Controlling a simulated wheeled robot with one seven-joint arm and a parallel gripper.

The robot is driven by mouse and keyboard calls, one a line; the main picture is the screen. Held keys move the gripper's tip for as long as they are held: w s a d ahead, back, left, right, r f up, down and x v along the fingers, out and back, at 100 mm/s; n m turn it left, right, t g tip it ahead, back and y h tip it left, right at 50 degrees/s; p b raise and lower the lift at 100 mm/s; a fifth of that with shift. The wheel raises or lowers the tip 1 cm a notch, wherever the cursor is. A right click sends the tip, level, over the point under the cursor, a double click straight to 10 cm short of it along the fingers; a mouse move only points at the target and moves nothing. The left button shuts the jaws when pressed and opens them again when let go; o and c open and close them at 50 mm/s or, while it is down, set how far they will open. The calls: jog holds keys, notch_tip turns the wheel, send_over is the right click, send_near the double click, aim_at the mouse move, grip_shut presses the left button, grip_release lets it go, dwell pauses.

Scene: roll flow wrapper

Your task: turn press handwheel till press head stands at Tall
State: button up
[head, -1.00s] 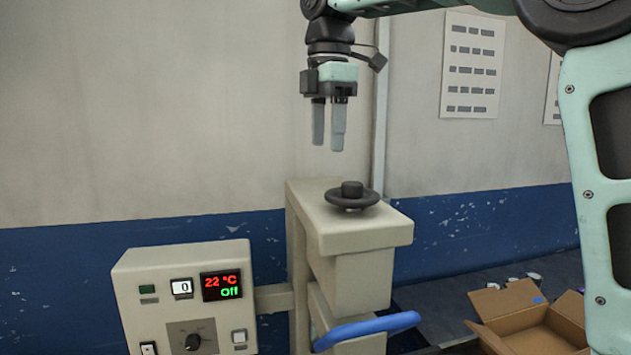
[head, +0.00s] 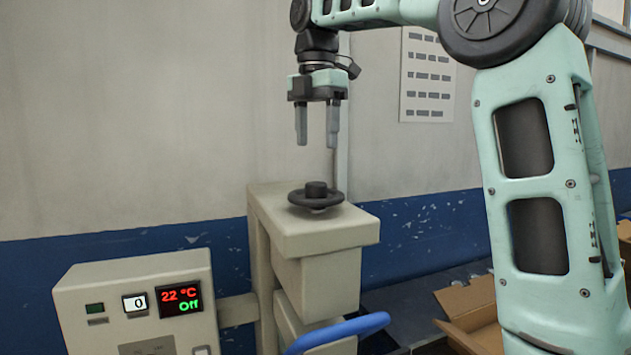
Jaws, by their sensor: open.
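The press handwheel (head: 316,199) is a dark ring with a raised round hub, lying flat on top of the beige press (head: 312,236). My gripper (head: 317,143) points straight down above the handwheel, apart from it. Its two grey fingers are spread and empty, with the hub below the gap between them. The press head's lower part is partly hidden behind a blue curved bar (head: 338,332). No Tall mark can be made out in this view.
A beige control box (head: 134,305) with a display reading 22 °C and Off stands at lower left. An open cardboard box (head: 470,318) is at lower right, partly behind my arm. A plain wall with a posted sheet (head: 427,75) is behind.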

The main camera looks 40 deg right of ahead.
aim_at(316, 183)
notch_tip(316, 183, down, 8)
jog(key=shift+f, duration=0.25)
jog(key=c, duration=1)
